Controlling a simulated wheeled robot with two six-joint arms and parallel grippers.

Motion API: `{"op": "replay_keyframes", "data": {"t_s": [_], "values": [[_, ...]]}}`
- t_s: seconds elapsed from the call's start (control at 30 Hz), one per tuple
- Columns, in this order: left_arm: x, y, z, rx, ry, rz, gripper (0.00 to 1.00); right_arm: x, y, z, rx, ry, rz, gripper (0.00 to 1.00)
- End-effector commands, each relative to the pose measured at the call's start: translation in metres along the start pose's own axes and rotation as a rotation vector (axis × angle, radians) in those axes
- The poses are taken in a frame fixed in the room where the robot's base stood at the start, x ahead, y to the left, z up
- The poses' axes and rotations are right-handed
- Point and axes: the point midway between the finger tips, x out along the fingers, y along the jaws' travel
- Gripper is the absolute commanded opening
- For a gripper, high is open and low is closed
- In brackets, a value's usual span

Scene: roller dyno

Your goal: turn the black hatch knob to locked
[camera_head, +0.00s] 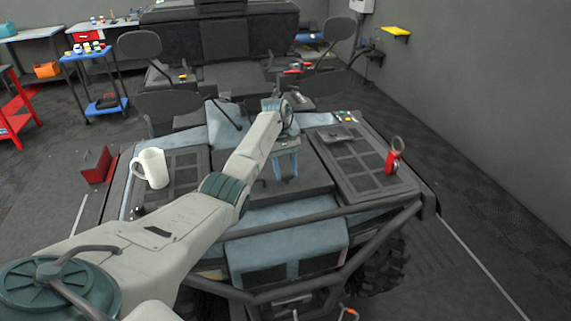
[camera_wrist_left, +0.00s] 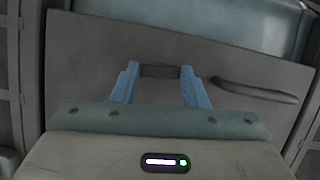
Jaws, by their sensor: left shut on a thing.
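My left gripper (camera_head: 284,176) reaches down onto the dark hatch panel (camera_head: 313,176) in the middle of the vehicle's front deck. In the left wrist view its two blue fingers (camera_wrist_left: 161,80) stand on either side of a small dark knob (camera_wrist_left: 160,71), shut on it. The knob's lower part and markings cannot be made out, so its turned position is unclear. In the head view the gripper and arm hide the knob. My right gripper is in neither view.
A white mug (camera_head: 153,168) stands on the deck's left side. A red item with a ring (camera_head: 393,161) is on the right side. A bent tubular bar (camera_head: 340,270) runs across the vehicle's front. A blue cart (camera_head: 88,57) stands at the back left.

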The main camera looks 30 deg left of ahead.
Motion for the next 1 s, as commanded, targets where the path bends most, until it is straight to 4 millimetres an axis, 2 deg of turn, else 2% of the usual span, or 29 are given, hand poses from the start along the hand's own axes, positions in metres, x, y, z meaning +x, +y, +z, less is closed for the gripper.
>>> {"op": "replay_keyframes", "data": {"t_s": [0.3,0.83,0.87,0.93,1.0], "values": [[-0.0024,0.0011,0.0002,0.102,0.005,-0.041,0.17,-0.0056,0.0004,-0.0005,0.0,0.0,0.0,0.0],[-0.0016,0.0008,0.0003,0.121,0.004,-0.049,0.17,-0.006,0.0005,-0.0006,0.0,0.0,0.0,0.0],[-0.0016,0.0009,0.0003,0.121,0.004,-0.049,0.46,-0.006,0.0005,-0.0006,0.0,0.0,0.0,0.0],[-0.0014,0.0009,0.0004,0.121,0.004,-0.049,0.59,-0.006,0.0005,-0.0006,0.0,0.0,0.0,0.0],[-0.0011,0.0009,0.0005,0.121,0.003,-0.049,0.62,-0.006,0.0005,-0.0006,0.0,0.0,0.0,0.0]]}}
